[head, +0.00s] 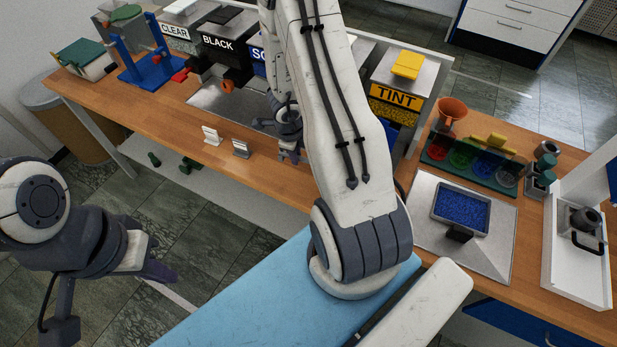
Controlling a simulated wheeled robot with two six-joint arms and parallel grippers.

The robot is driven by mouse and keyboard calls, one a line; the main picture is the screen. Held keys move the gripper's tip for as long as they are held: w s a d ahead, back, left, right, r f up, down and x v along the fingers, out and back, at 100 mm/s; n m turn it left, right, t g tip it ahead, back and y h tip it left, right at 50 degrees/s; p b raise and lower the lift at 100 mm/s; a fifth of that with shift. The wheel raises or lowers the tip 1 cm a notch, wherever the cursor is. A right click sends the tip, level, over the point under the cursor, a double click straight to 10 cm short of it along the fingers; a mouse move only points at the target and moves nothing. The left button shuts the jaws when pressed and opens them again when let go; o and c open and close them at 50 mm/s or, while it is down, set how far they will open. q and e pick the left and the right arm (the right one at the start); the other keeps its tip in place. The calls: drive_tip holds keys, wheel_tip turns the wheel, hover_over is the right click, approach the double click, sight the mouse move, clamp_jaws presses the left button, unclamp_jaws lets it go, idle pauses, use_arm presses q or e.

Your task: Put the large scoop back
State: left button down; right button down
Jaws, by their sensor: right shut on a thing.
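My right arm reaches over the middle of the table in the head view. Its gripper (289,155) is low over the wooden table, just right of two small upright stands, a white one (211,135) and a grey one (241,150). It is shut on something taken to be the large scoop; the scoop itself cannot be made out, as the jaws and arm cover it. My left gripper (163,270) is at the lower left, over the floor and away from the table. Its jaw opening cannot be made out.
Bins labelled CLEAR (175,30), BLACK (218,45) and TINT (396,97) line the table's back; another is partly hidden by my arm. A tray of blue pellets (461,211) sits on a metal plate at right. A blue stand (146,66) is at far left.

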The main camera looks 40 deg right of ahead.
drive_tip(key=shift+s+d+r+m, duration=0.15)
drive_tip(key=shift+s+d+m, duration=0.2)
drive_tip(key=shift+m, duration=0.45)
drive_tip(key=b, duration=0.5)
hover_over(302, 180)
drive_tip(key=shift+m, duration=0.3)
drive_tip(key=f, duration=0.5)
drive_tip(key=shift+s+a+f, duration=0.2)
drive_tip(key=shift+a+f, duration=0.05)
drive_tip(key=shift+f+b, duration=1.9)
drive_tip(key=shift+f, duration=0.55)
drive_tip(key=c, duration=0.8)
unclamp_jaws()
drive_tip(key=shift+r, duration=0.1)
drive_tip(key=shift+c, duration=0.2)
